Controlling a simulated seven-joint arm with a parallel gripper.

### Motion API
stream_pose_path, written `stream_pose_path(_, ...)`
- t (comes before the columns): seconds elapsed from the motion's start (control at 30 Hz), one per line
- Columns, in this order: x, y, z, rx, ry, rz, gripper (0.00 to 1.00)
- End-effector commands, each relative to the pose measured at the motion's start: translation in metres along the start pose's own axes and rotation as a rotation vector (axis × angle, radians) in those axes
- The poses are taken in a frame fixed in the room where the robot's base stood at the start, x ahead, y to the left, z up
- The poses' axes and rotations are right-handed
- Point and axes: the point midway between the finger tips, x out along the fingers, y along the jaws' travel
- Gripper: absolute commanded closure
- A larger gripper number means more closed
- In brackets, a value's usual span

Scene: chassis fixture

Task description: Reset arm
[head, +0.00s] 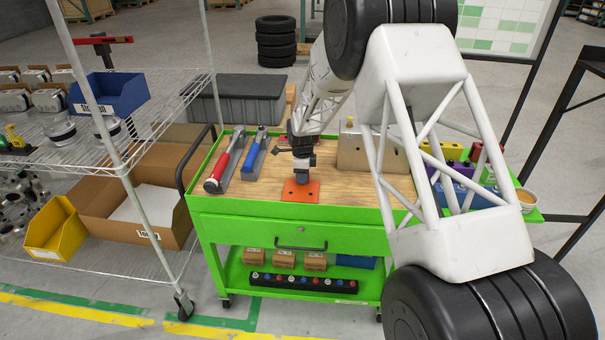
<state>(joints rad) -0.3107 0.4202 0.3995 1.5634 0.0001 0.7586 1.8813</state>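My gripper (301,163) is above the wooden top (338,204) of the green cart (290,228), near its middle. It points down toward an orange plate (301,191) with small dark holes. A grey cylindrical piece shows between the gripper and the plate; I cannot tell whether it is held or touches the plate. The fingers are small and dark, and whether they are open or shut is unclear. My white arm comes in from the right and covers part of the cart top.
A red-handled tool (225,165) and a blue-handled tool (253,155) lie left of the gripper. A metal block (355,152) stands to the right. Coloured bins (455,192) line the cart's right end. A wire shelf (150,110) with boxes stands at left. Open floor lies in front.

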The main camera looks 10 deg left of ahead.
Motion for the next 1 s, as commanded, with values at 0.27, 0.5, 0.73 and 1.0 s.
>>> stream_pose_path(0.27,0.0071,-0.0001,0.0000,0.000,0.000,0.000,0.66)
stream_pose_path(0.5,0.0109,-0.0003,0.0001,0.000,0.000,0.000,0.66)
stream_pose_path(0.73,0.0092,-0.0003,0.0001,0.000,0.000,0.000,0.66)
stream_pose_path(1.0,0.0067,-0.0003,0.0001,0.000,0.000,0.000,0.66)
